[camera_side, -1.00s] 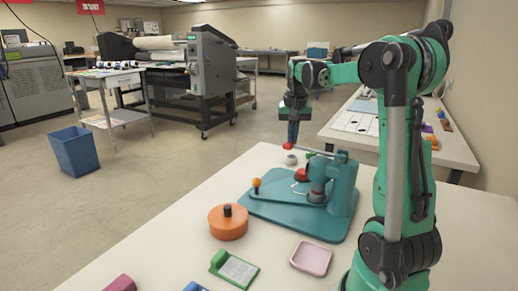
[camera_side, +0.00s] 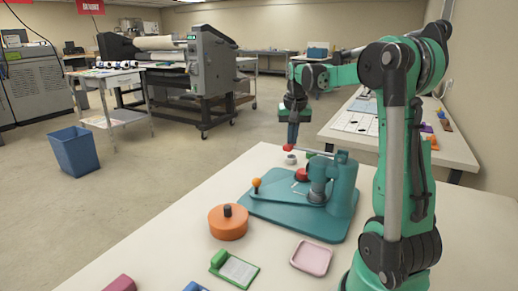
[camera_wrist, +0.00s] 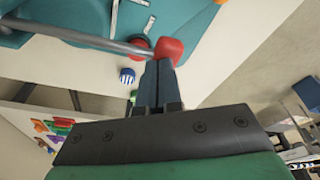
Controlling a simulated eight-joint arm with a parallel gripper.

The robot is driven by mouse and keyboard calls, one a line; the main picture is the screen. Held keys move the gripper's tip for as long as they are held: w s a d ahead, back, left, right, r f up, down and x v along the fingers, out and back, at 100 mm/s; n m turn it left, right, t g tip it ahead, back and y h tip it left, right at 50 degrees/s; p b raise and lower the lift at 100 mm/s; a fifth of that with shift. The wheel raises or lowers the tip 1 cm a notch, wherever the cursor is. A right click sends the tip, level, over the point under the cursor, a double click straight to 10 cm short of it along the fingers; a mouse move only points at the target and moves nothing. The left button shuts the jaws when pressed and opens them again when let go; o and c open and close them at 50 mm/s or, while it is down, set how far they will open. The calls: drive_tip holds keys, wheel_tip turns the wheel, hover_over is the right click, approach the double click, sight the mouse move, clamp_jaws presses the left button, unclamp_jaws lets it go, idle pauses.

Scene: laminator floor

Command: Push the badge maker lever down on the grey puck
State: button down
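The badge maker's teal base (camera_side: 285,212) stands on the white table. Its grey lever (camera_side: 318,153) is raised above the base and ends in a red knob (camera_side: 288,148). The knob also shows in the wrist view (camera_wrist: 169,49), just beyond my fingertips. My gripper (camera_side: 293,142) points down above the knob, with its dark blue fingers together and nothing seen between them. The fingertips (camera_wrist: 158,64) look very close to the knob; I cannot tell whether they touch. A grey-blue cylinder (camera_side: 318,184) stands under the lever. I cannot clearly make out the grey puck.
An orange knob (camera_side: 256,182) rises at the base's left edge, and a red disc (camera_side: 301,174) sits near the cylinder. An orange round tub (camera_side: 228,222), a green holder (camera_side: 235,267) and a pink tray (camera_side: 311,257) lie in front. A small white ring-like piece (camera_side: 291,159) is behind the base.

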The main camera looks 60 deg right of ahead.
drive_tip(key=w+d+v, duration=0.1)
drive_tip(key=v, duration=0.8)
drive_tip(key=shift+d+r, duration=0.2)
drive_tip(key=shift+d, duration=0.1)
drive_tip(key=w+a+f+n+t, duration=0.1)
drive_tip(key=w+a+n, duration=0.15)
drive_tip(key=a, duration=0.45)
drive_tip(key=w+a+f+n+t, duration=0.1)
drive_tip(key=a+f+n, duration=0.15)
drive_tip(key=a, duration=0.35)
drive_tip(key=s+a+f+n+t+y, duration=0.1)
drive_tip(key=a+f+n+t, duration=0.1)
drive_tip(key=a, duration=0.6)
drive_tip(key=s+a+f+n+t+y, duration=0.1)
drive_tip(key=s+a+f+n+t, duration=0.1)
drive_tip(key=a+f+n, duration=0.3)
drive_tip(key=a+f, duration=0.1)
drive_tip(key=a, duration=0.2)
drive_tip(key=shift+s+f, duration=0.15)
drive_tip(key=shift+s, duration=0.1)
drive_tip(key=shift+d, duration=0.1)
